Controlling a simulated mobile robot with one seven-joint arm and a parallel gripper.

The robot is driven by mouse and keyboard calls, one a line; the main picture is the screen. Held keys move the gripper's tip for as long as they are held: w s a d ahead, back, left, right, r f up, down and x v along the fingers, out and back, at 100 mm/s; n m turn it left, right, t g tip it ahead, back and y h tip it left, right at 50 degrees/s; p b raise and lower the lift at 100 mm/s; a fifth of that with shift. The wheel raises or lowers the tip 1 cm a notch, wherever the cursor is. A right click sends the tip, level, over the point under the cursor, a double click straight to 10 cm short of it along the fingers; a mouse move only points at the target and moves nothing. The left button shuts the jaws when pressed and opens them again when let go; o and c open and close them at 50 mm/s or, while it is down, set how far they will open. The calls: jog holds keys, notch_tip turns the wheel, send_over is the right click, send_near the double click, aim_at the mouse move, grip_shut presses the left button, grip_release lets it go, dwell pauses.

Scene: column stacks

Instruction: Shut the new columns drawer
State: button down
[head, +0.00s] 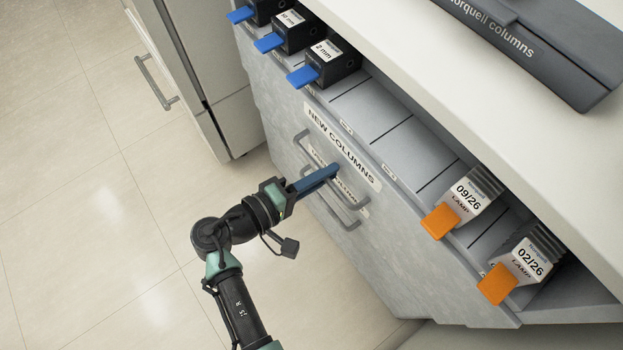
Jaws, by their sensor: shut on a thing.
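The new columns drawer (275,118) has a grey front with a "NEW COLUMNS" label. It stands out from under the white worktop, and a strip of its divided inside shows from above. A grey bar handle (300,142) is on its front below the label. My gripper (331,172), with blue fingers, is shut on this handle near its middle. The fingers hide part of the handle and of a second label below it. Where the fingers meet the bar is small and hard to make out.
Black boxes with blue tabs (324,62) sit at the drawer's far end, and white boxes with orange tabs (472,195) at its near end. A second handle (328,214) is lower down. A dark grey tray (545,45) lies on the worktop (420,70). The floor (90,190) at left is clear.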

jog(key=shift+w+d+r, duration=0.1)
jog(key=shift+w+d, duration=0.25)
jog(key=shift+d, duration=0.1)
jog(key=c, duration=1.2)
grip_release()
jog(key=shift+d, duration=0.1)
jog(key=shift+o, duration=0.2)
jog(key=p+v, duration=0.3)
jog(key=v, duration=1)
jog(key=shift+a+f, duration=0.2)
